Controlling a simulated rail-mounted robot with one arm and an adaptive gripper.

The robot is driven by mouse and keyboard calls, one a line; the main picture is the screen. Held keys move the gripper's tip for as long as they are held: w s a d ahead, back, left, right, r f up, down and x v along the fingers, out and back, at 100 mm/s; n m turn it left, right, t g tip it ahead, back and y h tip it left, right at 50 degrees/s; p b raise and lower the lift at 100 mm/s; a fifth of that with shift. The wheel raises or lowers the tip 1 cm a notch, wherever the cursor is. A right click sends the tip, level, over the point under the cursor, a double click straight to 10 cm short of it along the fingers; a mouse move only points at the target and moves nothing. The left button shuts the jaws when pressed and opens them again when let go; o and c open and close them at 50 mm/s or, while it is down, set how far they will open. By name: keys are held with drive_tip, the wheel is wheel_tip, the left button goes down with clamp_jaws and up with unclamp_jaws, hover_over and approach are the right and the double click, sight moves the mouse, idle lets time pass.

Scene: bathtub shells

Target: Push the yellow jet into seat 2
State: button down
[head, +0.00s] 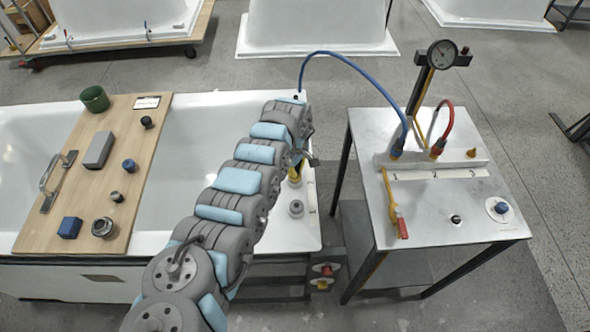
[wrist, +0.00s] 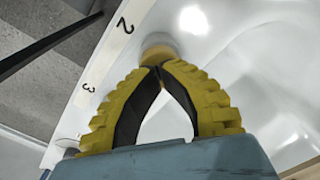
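The yellow jet (wrist: 158,50) is a small round piece at the white tub rim, beside the mark 2 on a label strip (wrist: 104,58) in the wrist view. My gripper (wrist: 158,68) has yellow ribbed fingers with black pads. Its tips meet and overlap the near side of the jet, with an open gap between the fingers behind them. Whether the tips press on the jet cannot be told, and they hide how deep it sits. In the head view my gripper (head: 295,176) is over the tub's right end, partly hidden by my arm. The jet cannot be made out clearly there.
A grey round fitting (head: 296,208) stands on the tub rim (head: 290,235) near the gripper. A wooden board (head: 88,205) with several small parts lies across the tub. To the right stands a metal table (head: 440,205) with a gauge (head: 441,54) and a blue hose (head: 350,65).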

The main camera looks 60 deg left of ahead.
drive_tip(key=shift+f, duration=0.55)
wheel_tip(320, 180, up, 3)
drive_tip(key=p, duration=0.4)
drive_tip(key=shift+r+p, duration=0.15)
drive_tip(key=shift+p, duration=0.15)
wheel_tip(320, 180, up, 12)
idle(1.1)
